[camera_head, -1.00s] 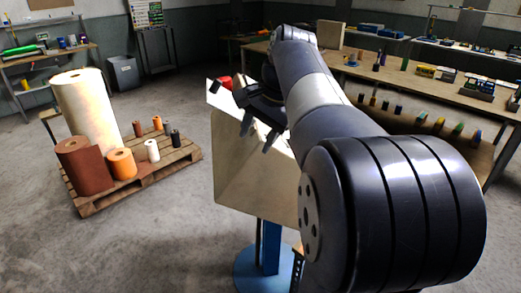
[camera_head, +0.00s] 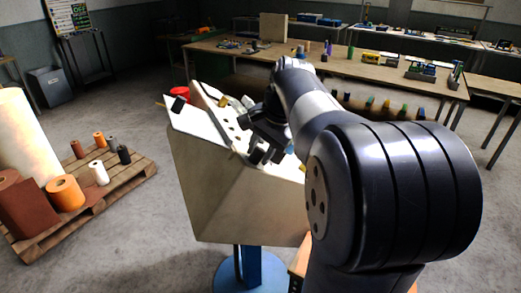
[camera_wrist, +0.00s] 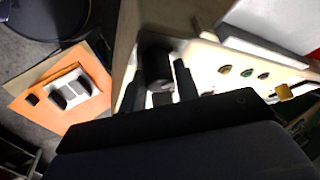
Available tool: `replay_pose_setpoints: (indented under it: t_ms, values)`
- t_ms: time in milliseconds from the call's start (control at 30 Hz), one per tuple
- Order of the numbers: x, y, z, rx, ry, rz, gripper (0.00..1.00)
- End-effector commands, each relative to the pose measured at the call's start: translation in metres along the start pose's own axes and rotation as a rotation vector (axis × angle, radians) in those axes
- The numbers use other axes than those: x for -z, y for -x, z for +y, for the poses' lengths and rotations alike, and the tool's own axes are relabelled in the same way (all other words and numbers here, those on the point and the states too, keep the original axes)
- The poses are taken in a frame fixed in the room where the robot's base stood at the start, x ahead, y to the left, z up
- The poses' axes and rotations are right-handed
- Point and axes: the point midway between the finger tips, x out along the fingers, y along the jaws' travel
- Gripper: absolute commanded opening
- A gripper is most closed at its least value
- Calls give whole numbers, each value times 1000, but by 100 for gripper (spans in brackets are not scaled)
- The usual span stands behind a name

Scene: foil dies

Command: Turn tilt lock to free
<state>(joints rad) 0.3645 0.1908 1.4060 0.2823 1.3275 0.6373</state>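The cream machine (camera_head: 225,200) stands on a blue pedestal, with a sloping white panel on top. My gripper (camera_head: 265,158) is at the panel's near edge in the head view. In the wrist view my gripper (camera_wrist: 158,90) has its two dark fingers apart. A dark rounded knob-like part (camera_wrist: 154,62) shows between and just beyond the fingers. I cannot tell whether they touch it, or whether it is the tilt lock. My arm hides the panel's right part in the head view. No lock marking can be read.
A red part (camera_head: 180,92) sits at the panel's far left. Several small round controls (camera_wrist: 247,70) lie along the panel to the right of the fingers. An orange board (camera_wrist: 62,92) is at the left. A pallet with rolls (camera_head: 125,180) stands left; a workbench (camera_head: 225,45) is behind.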

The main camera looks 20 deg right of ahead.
Motion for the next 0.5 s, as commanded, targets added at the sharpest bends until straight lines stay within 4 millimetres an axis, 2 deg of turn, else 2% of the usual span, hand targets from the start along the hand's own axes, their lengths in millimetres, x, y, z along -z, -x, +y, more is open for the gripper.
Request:
replay_pose_setpoints:
  t_ms: [67,300,500]
  values:
    - [0,0,0,0,0,0,24]
    - [0,0,0,0,0,0,4]
    - [0,4,-2,-16,-27,-1,4]
